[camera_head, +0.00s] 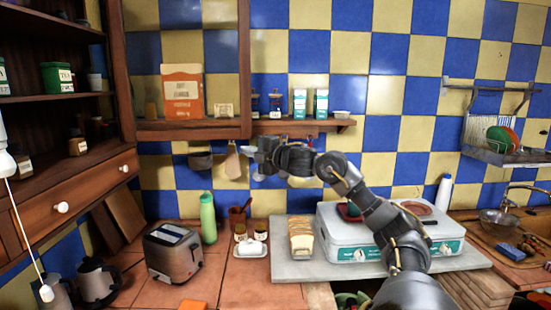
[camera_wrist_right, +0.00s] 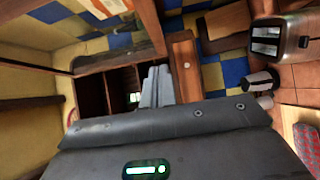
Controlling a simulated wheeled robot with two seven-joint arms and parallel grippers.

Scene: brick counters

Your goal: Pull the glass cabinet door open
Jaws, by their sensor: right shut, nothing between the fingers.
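The glass door (camera_head: 246,70) is a wooden frame with a clear pane, at the upper left of the head view. It stands swung out to the right of the open dark cabinet shelves (camera_head: 50,98). Tiles and an orange packet show through its pane. My right gripper (camera_head: 247,150) is shut and empty, just below the door's lower right corner; I cannot tell whether it touches the frame. In the right wrist view, its closed fingers (camera_wrist_right: 157,86) point toward the dark cabinet compartments (camera_wrist_right: 108,88). My left gripper is not in view.
A wooden drawer (camera_head: 80,195) with white knobs lies below the shelves. A toaster (camera_head: 173,253), a green bottle (camera_head: 208,218) and a white dish (camera_head: 251,249) stand on the counter below. A wall shelf (camera_head: 300,126) holds small tins right of the door.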

